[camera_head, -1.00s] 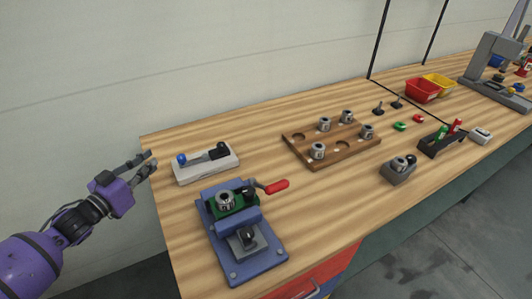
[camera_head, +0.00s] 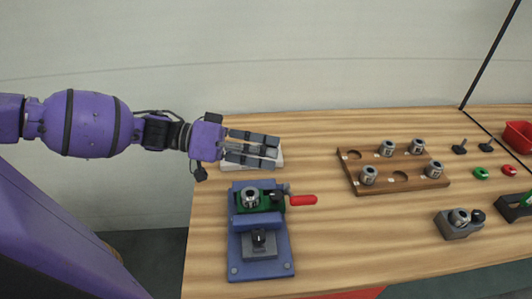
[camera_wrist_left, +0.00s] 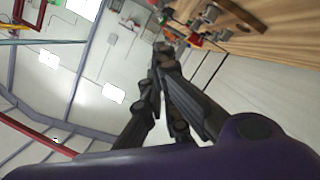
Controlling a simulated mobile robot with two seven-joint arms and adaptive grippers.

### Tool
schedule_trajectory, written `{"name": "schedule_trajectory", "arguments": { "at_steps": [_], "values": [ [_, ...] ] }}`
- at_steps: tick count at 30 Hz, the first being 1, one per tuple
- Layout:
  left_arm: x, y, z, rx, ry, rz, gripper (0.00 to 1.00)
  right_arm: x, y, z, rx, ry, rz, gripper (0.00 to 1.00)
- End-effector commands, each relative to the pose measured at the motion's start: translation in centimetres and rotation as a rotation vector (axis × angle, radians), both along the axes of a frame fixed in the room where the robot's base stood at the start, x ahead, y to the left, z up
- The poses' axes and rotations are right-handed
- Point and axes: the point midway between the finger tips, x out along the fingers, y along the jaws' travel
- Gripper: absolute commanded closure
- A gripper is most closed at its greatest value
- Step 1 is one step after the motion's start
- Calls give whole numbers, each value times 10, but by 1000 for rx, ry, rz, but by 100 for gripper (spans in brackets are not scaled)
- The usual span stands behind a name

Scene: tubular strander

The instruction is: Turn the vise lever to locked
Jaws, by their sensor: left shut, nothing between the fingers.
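The blue vise (camera_head: 260,232) stands on the near left part of the wooden bench in the head view. A metal cylinder (camera_head: 250,197) sits in its green part. The vise lever with its red handle (camera_head: 302,200) sticks out to the right. My left gripper (camera_head: 278,147) is behind the vise, above the white block, shut and empty. It is apart from the red handle. In the left wrist view its dark fingers (camera_wrist_left: 160,50) show close together. My right gripper is not in view.
The white block (camera_head: 234,167) is partly hidden under my left gripper. A wooden rack (camera_head: 393,175) with several metal cylinders stands to the right, and a grey block (camera_head: 455,228) nearer the front. The bench between vise and rack is clear.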

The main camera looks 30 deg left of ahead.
Motion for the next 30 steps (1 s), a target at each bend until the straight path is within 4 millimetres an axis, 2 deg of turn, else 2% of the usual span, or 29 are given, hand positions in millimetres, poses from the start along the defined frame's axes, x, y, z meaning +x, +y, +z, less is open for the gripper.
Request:
{"name": "schedule_trajectory", "arguments": {
  "at_steps": [3,10,18,30],
  "values": [
    [11,-25,-4,-5,-3,-3,100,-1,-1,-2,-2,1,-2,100],
    [27,-61,-11,-3,-4,-3,100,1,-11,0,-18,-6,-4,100],
    [8,-69,-36,-1,-3,0,100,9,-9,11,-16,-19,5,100],
    [5,-71,-42,0,-2,0,100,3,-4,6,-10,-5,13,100]
  ]
}}
